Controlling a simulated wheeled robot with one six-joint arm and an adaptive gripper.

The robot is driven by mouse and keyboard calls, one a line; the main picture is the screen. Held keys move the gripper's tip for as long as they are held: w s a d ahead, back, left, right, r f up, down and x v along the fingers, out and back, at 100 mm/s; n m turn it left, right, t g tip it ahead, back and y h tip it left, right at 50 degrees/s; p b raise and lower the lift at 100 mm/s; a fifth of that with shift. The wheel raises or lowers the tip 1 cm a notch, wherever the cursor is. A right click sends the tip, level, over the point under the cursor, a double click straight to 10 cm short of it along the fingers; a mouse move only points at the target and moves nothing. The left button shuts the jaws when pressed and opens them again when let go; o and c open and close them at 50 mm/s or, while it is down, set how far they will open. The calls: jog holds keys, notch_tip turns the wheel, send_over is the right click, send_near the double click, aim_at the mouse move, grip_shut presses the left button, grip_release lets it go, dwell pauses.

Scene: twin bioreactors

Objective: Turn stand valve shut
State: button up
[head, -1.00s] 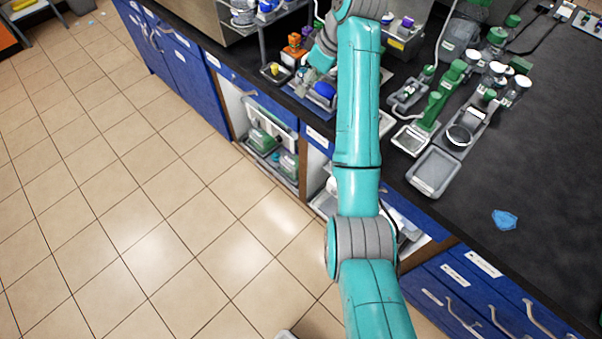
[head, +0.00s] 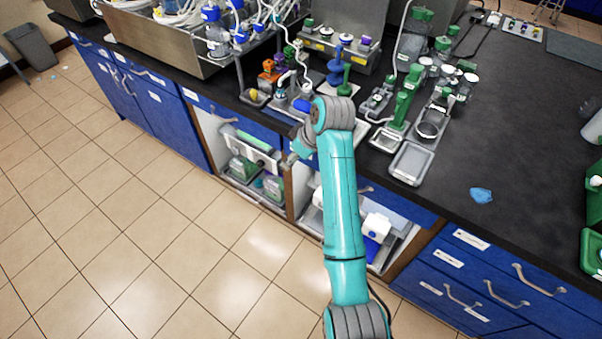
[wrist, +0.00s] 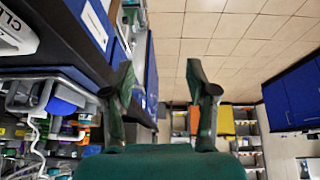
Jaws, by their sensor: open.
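My gripper (wrist: 162,90) is open and empty in the wrist view, its two dark green fingers spread over the tiled floor and cabinet fronts. In the head view my gripper (head: 291,158) is small, out in front of the open cabinet and clear of the bench-top equipment. Small bench devices stand near the front edge beyond it, among them an orange-topped device (head: 269,69) and a blue cylindrical part (head: 303,105) close to my arm. I cannot tell which part is the stand valve; my arm hides some of the equipment.
The black bench top (head: 530,130) is crowded along its left part and mostly clear at right, apart from a blue scrap (head: 481,195). A grey tray (head: 411,164) lies near the front edge. Open cabinet bays hold green-lidded containers (head: 243,170). The tiled floor (head: 120,240) at left is free.

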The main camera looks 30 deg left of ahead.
jog(key=shift+m+t, duration=0.3)
jog(key=shift+m, duration=0.3)
jog(key=shift+s+d+f, duration=0.1)
jog(key=shift+d+f, duration=0.6)
jog(key=shift+f, duration=0.35)
jog(key=shift+d+f, duration=0.7)
jog(key=shift+f, duration=0.35)
jog(key=s+d+f+m+t, duration=0.2)
jog(key=d+f, duration=0.5)
jog(key=s+d+f+m+t, duration=0.1)
jog(key=s+d+f+m, duration=0.15)
jog(key=d+f, duration=0.45)
jog(key=s+d+f+m+t+h, duration=0.1)
jog(key=s+d+f+m+t, duration=0.35)
jog(key=s+d, duration=0.8)
jog(key=s+d+r+m+t+h, duration=0.1)
jog(key=s+d+r+m, duration=0.15)
jog(key=s+d, duration=0.45)
jog(key=s+d+r+m+t+h, duration=0.1)
jog(key=s+d+r+t, duration=0.15)
jog(key=s+d, duration=0.4)
jog(key=s+d+r+m+t+h, duration=0.2)
jog(key=s+d+r+m, duration=0.1)
jog(key=s+r, duration=1)
notch_tip(320, 180, up, 4)
jog(key=shift+s+d+f, duration=0.1)
jog(key=shift+s+d, duration=0.1)
jog(key=shift+d, duration=0.3)
